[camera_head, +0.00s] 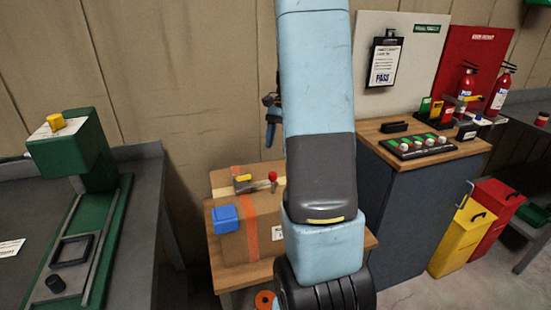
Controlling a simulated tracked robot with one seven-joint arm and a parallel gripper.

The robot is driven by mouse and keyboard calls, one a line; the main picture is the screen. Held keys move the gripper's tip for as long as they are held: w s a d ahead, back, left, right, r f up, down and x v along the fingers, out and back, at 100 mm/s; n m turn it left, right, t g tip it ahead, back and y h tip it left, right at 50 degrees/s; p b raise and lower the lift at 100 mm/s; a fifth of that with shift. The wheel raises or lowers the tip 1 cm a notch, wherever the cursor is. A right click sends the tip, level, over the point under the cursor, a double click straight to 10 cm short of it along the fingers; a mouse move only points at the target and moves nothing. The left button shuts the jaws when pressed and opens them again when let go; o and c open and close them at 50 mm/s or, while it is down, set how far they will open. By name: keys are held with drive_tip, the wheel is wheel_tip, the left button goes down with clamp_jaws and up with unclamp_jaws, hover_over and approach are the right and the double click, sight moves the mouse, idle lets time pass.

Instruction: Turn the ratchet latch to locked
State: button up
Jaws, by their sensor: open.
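A green press-like stand (75,155) is on the left bench. A wood-topped cabinet (395,205) with a button panel (421,145) stands right of my arm.

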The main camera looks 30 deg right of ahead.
drive_tip(key=v, duration=0.4)
drive_tip(key=shift+w+d+r, duration=0.1)
drive_tip(key=shift+r, duration=0.15)
idle(0.3)
drive_tip(key=s+a+r+n+t+h, duration=0.25)
drive_tip(key=s+a+r+n, duration=0.5)
drive_tip(key=a, duration=0.55)
drive_tip(key=s+a+r+n+t, duration=0.2)
drive_tip(key=s+a, duration=0.2)
drive_tip(key=s, duration=0.2)
drive_tip(key=s+a+r+n+t+h, duration=0.1)
drive_tip(key=s+a+r+n+t, duration=0.1)
drive_tip(key=s+a, duration=0.3)
drive_tip(key=shift+s+n+t, duration=0.45)
drive_tip(key=shift+s+t, duration=0.2)
drive_tip(key=shift+s, duration=0.15)
drive_tip(key=shift+h, duration=0.25)
